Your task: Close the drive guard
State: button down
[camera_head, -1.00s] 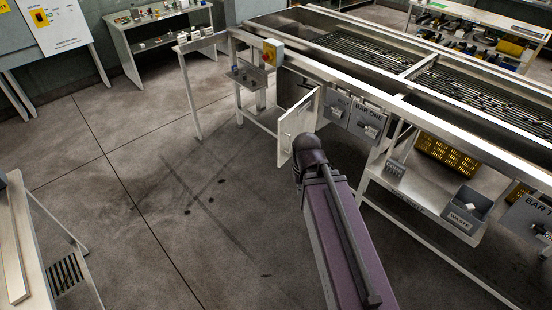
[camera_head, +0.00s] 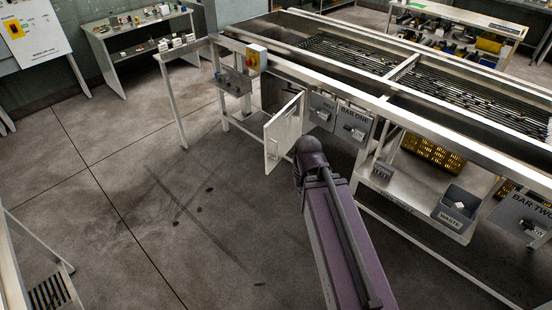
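The drive guard appears to be the pale hinged door (camera_head: 283,131) on the side of the long sizer frame. It stands open, swung out from the frame beside the dark opening behind it. My gripper does not show.
A yellow switch box with a red knob (camera_head: 256,57) sits above the door. Grey boxes marked BELT (camera_head: 322,110) and BAR ONE (camera_head: 353,124) hang to its right. A WASTE bin (camera_head: 455,207) stands on the lower shelf.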

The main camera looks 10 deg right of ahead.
aim_at(282, 132)
jog(key=i, duration=0.85)
jog(key=u, duration=0.05)
